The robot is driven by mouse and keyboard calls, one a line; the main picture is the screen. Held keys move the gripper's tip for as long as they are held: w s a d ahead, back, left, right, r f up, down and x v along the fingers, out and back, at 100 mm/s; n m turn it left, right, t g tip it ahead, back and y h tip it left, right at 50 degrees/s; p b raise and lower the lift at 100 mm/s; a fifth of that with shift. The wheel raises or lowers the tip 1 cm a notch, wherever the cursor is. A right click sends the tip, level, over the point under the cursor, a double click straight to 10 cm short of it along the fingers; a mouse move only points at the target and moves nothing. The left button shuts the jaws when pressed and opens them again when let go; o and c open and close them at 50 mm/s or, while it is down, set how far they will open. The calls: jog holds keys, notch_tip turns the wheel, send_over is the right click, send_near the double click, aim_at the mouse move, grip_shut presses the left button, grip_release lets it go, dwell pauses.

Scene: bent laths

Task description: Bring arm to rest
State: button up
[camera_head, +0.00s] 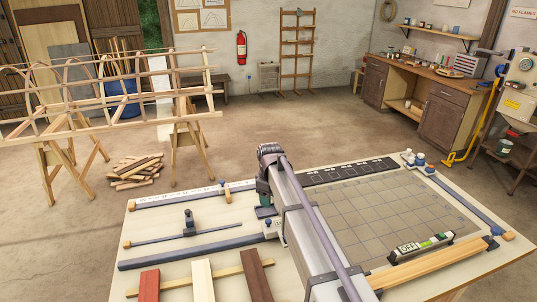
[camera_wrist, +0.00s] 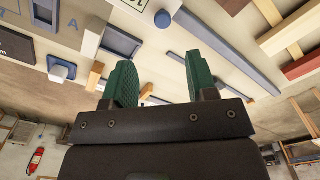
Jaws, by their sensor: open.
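My gripper (camera_wrist: 160,75) shows in the wrist view with two green ribbed fingers spread apart and nothing between them. In the head view my arm reaches from the bottom edge over the middle of the worktable (camera_head: 160,223). There my gripper (camera_head: 264,205) hangs at the arm's far end, left of the grey grid mat (camera_head: 385,210), its fingers partly hidden by my arm. Whether its tips touch the table cannot be told.
Bar clamps (camera_head: 195,254) lie left of my gripper, with red, pale and dark laths (camera_head: 202,280) in front. A lath frame on trestles (camera_head: 110,95) stands behind left. The grid mat is largely clear.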

jog(key=s+d+m, duration=0.4)
jog(key=s+d, duration=0.1)
jog(key=s, duration=0.4)
jog(key=s+d+m, duration=0.4)
jog(key=s+d, duration=0.1)
jog(key=s, duration=0.5)
jog(key=s+d+m, duration=0.4)
jog(key=s+d, duration=0.2)
jog(key=s, duration=0.3)
jog(key=shift+s+f+b, duration=0.3)
jog(key=shift+d, duration=0.1)
